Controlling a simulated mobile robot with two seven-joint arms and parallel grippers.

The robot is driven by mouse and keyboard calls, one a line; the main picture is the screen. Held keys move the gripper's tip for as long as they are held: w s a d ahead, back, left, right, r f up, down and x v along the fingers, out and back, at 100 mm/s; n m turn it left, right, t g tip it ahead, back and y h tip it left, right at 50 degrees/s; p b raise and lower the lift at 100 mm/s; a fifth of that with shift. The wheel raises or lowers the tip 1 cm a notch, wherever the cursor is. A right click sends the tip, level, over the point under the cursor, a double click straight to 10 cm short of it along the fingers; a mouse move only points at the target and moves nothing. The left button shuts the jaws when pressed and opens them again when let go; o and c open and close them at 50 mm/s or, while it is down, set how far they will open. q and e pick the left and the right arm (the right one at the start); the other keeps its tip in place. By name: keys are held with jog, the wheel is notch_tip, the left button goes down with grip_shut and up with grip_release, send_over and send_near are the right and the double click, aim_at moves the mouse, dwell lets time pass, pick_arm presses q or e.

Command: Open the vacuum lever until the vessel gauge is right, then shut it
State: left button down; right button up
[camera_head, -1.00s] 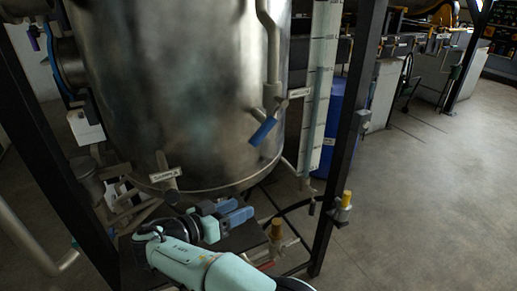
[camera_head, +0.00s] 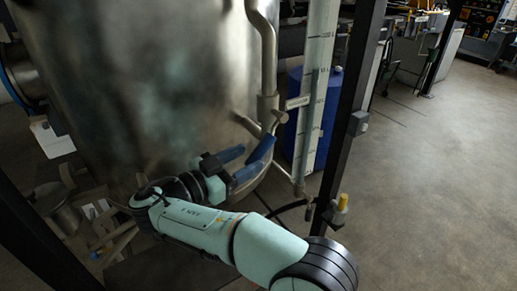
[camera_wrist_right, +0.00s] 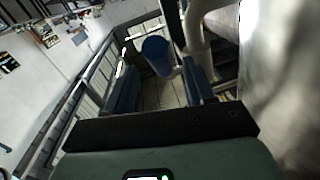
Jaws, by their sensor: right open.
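The blue-handled vacuum lever (camera_head: 264,148) hangs slanted from a pipe valve on the right side of the steel vessel (camera_head: 130,90). My right gripper (camera_head: 248,160) is open, its blue fingers pointing at the lever from the lower left. In the right wrist view the lever's round blue end (camera_wrist_right: 155,48) shows just ahead of the gap between the two fingers (camera_wrist_right: 163,82). I cannot tell whether a finger touches it. A tall pale scale (camera_head: 318,90) with marks stands right of the vessel; its reading is too small to tell. My left gripper is not in view.
A small label plate (camera_head: 298,102) sits beside the valve. A black frame post (camera_head: 350,120) stands right of the scale, with a yellow-topped fitting (camera_head: 342,203) low on it. A blue drum (camera_head: 296,125) stands behind. Open floor (camera_head: 440,200) lies at the right.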

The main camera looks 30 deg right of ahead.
aim_at(254, 155)
jog(key=shift+p+x, duration=0.3)
jog(key=shift+x, duration=2.05)
grip_shut()
